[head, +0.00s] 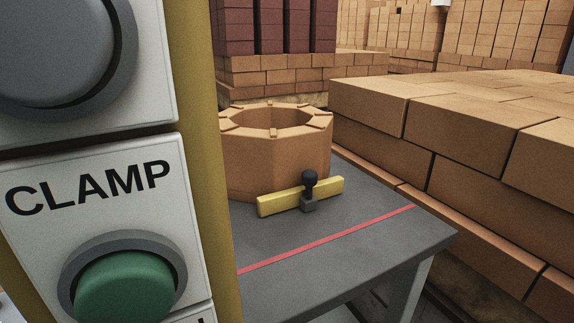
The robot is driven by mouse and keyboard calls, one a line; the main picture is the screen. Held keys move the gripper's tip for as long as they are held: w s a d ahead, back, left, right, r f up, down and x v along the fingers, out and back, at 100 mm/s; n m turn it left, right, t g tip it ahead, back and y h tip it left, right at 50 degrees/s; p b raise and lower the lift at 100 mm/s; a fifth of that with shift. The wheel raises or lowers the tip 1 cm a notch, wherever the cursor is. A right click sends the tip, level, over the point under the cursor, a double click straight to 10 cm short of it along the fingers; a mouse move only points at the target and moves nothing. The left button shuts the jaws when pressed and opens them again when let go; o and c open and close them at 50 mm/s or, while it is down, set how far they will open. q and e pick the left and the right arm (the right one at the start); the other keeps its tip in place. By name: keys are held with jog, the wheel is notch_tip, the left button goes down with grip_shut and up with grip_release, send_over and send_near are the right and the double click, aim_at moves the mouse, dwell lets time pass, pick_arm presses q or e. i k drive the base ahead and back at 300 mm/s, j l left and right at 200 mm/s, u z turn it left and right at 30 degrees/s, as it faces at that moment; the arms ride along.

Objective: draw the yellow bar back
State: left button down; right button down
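The yellow bar (276,202) lies across the grey table (350,225), close in front of an octagonal brick ring (275,160). I cannot tell whether the bar touches the ring. A dark knob on a short grey post (309,192) stands at the bar's right half. A red line (330,241) runs across the table top, nearer to me than the bar, with bare table between them. Neither of my grippers shows in the head view.
A yellow post with a panel marked CLAMP (90,188) fills the left and hides the table's left part. The panel carries a green button (126,287) and a grey button (50,50). Brick stacks (470,130) stand close along the table's right side and behind it (275,75).

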aim_at(306, 196)
jog(key=u, duration=0.55)
jog(key=k+l+u, duration=0.1)
jog(key=l+u, duration=0.25)
jog(key=k+l+u, duration=0.15)
jog(key=u, duration=0.2)
jog(key=k+l+u, duration=0.2)
jog(key=l+u, duration=0.15)
